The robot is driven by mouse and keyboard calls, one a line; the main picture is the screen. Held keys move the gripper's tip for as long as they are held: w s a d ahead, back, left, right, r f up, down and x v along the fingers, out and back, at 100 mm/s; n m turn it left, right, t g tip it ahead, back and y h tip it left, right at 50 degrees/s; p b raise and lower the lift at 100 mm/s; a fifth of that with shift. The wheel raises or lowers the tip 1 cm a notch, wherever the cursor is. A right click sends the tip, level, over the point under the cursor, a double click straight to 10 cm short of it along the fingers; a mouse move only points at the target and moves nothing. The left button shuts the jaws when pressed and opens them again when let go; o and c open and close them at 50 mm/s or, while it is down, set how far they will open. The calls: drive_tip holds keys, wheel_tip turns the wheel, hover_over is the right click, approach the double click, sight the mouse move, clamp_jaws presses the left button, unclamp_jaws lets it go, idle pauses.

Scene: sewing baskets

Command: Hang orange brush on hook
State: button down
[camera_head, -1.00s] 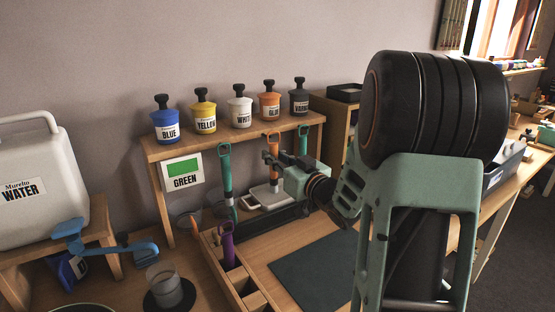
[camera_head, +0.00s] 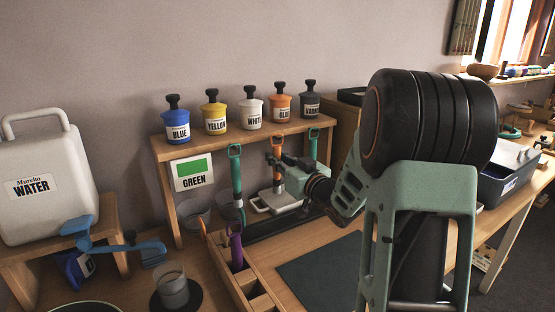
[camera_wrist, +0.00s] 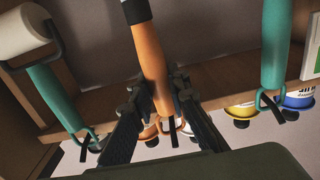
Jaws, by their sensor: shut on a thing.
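The orange brush (camera_head: 278,150) is upright under the front edge of the wooden shelf (camera_head: 240,142), between two hanging teal brushes, one on the left (camera_head: 237,178) and one on the right (camera_head: 313,147). My gripper (camera_head: 276,160) is shut on its orange handle. In the wrist view, which shows the shelf upside down, my gripper (camera_wrist: 160,92) has one finger on each side of the orange brush (camera_wrist: 150,55). The loop at its handle end overlaps a black hook (camera_wrist: 171,136). I cannot tell whether the loop is around the hook.
Several paint pots, among them a blue one (camera_head: 177,122), stand on the shelf. A green sign (camera_head: 192,172) hangs at its left. A purple-handled tool (camera_head: 235,243) stands in a wooden tray (camera_head: 245,290) below. A dark mat (camera_head: 318,268) lies bare in front.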

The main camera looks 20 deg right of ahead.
idle(0.4)
drive_tip(key=c, duration=1.8)
unclamp_jaws()
drive_tip(key=shift+o, duration=0.2)
